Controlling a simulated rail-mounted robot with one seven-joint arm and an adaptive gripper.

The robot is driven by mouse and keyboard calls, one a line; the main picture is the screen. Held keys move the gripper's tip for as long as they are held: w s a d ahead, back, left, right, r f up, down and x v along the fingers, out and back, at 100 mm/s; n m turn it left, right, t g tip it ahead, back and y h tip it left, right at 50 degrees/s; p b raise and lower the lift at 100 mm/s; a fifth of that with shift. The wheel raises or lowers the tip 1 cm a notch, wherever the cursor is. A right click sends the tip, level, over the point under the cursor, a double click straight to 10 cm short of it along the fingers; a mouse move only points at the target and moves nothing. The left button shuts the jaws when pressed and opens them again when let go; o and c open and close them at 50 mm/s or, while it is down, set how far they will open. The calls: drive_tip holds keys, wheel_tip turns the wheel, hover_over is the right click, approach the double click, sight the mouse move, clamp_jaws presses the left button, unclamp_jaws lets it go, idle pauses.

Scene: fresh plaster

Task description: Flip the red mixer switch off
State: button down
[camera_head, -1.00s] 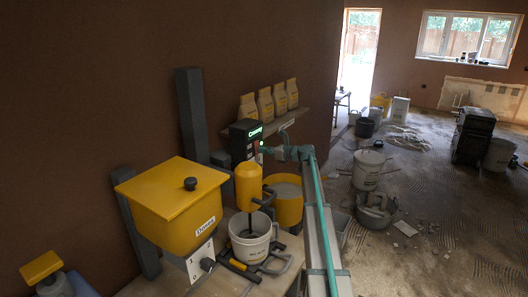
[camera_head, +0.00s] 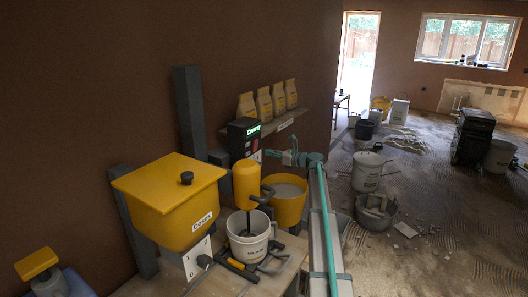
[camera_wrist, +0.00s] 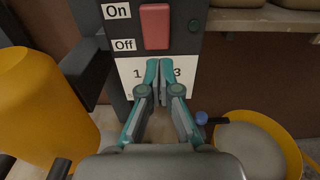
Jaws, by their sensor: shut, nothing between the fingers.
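The red switch (camera_wrist: 155,26) is a rocker on a dark panel, in the upper middle of the wrist view. An On label (camera_wrist: 117,11) and an Off label (camera_wrist: 123,44) stand to its left. I cannot tell which way the rocker is tipped. My gripper (camera_wrist: 159,66) is shut and empty, its teal tips just below the switch, in front of a white plate marked 1 and 3. In the head view the dark control box (camera_head: 243,139) has a lit green display, and my gripper (camera_head: 268,153) is to its right.
A yellow mixer (camera_head: 246,184) stands over a white bucket (camera_head: 249,240). A yellow tub (camera_head: 288,204) is below my gripper. A yellow-lidded hopper (camera_head: 170,187) is at left. A shelf with several bags (camera_head: 264,105) is behind. A dark handle (camera_wrist: 88,75) juts out left of the fingers.

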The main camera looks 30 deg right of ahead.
drive_tip(key=f+b+v, duration=0.2)
drive_tip(key=v, duration=0.7)
drive_tip(key=shift+w, duration=0.1)
